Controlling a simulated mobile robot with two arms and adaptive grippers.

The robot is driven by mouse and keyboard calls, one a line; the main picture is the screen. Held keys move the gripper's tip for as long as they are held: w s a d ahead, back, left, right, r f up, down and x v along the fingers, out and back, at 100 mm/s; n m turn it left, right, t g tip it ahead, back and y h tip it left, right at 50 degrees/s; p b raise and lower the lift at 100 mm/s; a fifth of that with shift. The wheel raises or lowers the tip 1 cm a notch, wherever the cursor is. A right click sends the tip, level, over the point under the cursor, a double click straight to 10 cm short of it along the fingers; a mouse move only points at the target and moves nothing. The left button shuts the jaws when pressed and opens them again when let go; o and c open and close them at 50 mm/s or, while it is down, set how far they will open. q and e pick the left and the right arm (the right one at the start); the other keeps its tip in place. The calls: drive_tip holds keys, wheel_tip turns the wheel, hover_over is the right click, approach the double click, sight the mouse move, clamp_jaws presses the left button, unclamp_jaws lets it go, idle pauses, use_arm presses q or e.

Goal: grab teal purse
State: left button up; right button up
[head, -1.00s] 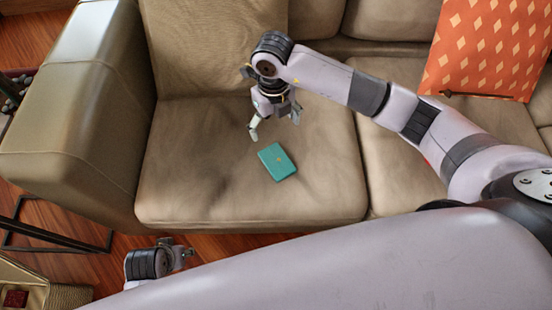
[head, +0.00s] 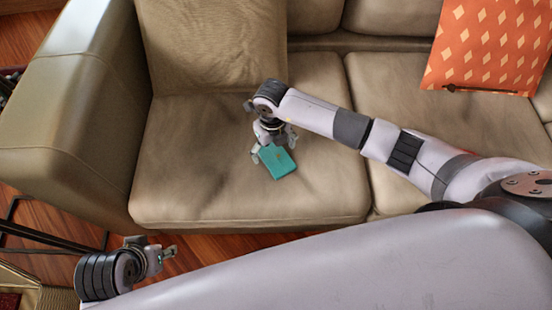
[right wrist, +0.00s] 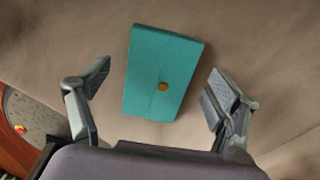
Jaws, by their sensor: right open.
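The teal purse (head: 278,163) lies flat on the left seat cushion of the beige sofa. In the right wrist view the purse (right wrist: 160,74) is a teal rectangle with a small orange-brown clasp, lying between my open fingers with a gap on each side. My right gripper (head: 273,148) is open, just over the purse's far edge, and hides part of it. It also shows in the right wrist view (right wrist: 157,88). My left gripper (head: 166,252) is at the lower left, beyond the sofa's front edge and away from the purse; its fingers are small in view.
The sofa's seat cushion (head: 190,180) is bare around the purse. A beige back cushion (head: 215,45) and the armrest (head: 75,110) bound it. An orange patterned pillow (head: 490,45) sits at the right. A dark metal frame (head: 50,238) stands at the lower left.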

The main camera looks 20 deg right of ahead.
drive_tip(key=shift+f, duration=0.6)
drive_tip(key=shift+c, duration=0.5)
drive_tip(key=c, duration=1.2)
